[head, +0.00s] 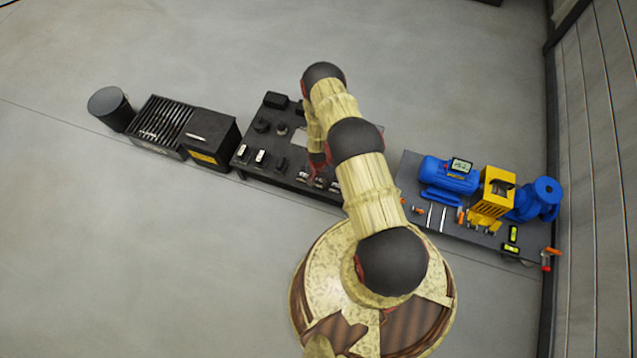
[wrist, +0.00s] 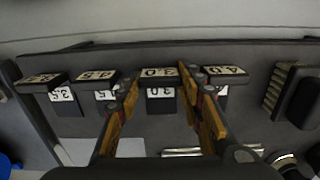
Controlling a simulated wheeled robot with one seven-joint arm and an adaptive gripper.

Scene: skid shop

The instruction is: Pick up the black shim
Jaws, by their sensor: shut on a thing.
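The black shim (wrist: 159,76) is a dark plate with a pale numbered label, upside down in the wrist view, in a row of similar plates. My gripper (wrist: 162,78) has one finger on each side of it and is shut on it. The shim still sits in line with its neighbours, above a small white tag; I cannot tell whether it is clear of its seat. In the head view my gripper (head: 318,170) is at the front edge of the dark table (head: 262,178), and my arm hides much of the shim row.
Neighbouring labelled plates (wrist: 94,78) and (wrist: 222,75) stand close on both sides. In the head view a black box (head: 210,137) stands left of the table, and a bench with a blue motor (head: 448,178) stands right.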

